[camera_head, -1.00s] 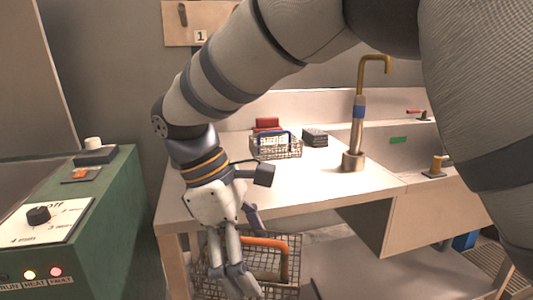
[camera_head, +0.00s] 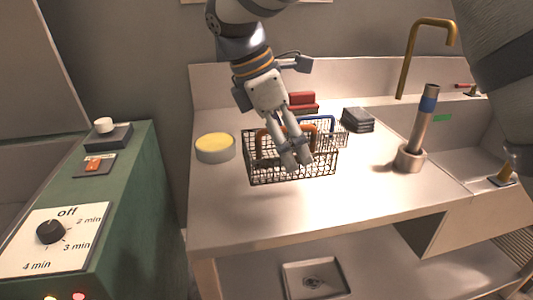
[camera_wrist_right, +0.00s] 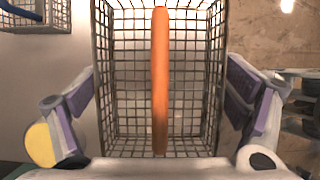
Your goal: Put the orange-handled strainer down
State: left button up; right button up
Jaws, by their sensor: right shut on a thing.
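The orange-handled strainer (camera_head: 262,174) is a rectangular wire basket over the left part of the counter in the head view. My right gripper (camera_head: 296,158) comes down from above and is shut on it, with the fingers covering part of the orange handle. A faint shadow lies on the counter below the basket, so it appears held slightly above the surface, roughly level. In the right wrist view, the orange handle (camera_wrist_right: 160,80) runs down the middle, with a finger at each side of the basket. My left gripper is not in view.
A blue-handled wire basket (camera_head: 341,138) stands close behind. A round tin with yellow contents (camera_head: 215,148) is left.

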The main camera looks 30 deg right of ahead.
jog(key=d+f, duration=0.1)
jog(key=f, duration=0.1)
jog(key=d+f, duration=0.1)
jog(key=f, duration=0.1)
jog(key=w+d+f, duration=0.1)
jog(key=f, duration=0.2)
jog(key=shift+w+d, duration=0.1)
jog(key=shift+d, duration=0.15)
jog(key=shift+a+f, duration=0.1)
jog(key=shift+f, duration=0.1)
jog(key=shift+f, duration=0.15)
jog(key=o, duration=1)
jog(key=shift+o, duration=0.2)
jog(key=v, duration=1.2)
jog(key=shift+a+b, duration=0.1)
jog(key=shift+b, duration=0.25)
